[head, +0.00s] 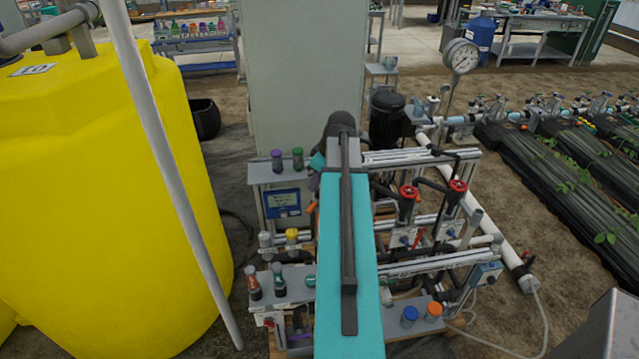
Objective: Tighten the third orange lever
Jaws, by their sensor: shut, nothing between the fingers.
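A small orange piece (311,207), possibly one of the orange levers, shows just left of my turquoise arm on the skid. It is too small to tell its angle. I cannot make out a row of orange levers or tell which is the third. My arm runs up the middle of the head view and covers the centre of the skid. My gripper is hidden beyond or behind the arm, so its place relative to the levers cannot be seen.
Pipes with red handwheels (457,186) stand right of my arm. A blue display box (283,203) and capped bottles (279,279) are on the left. A yellow tank (100,190) and slanting grey pole (165,170) flank the left. A pressure gauge (460,56) rises behind. A tall grey cabinet (295,70) stands at the back.

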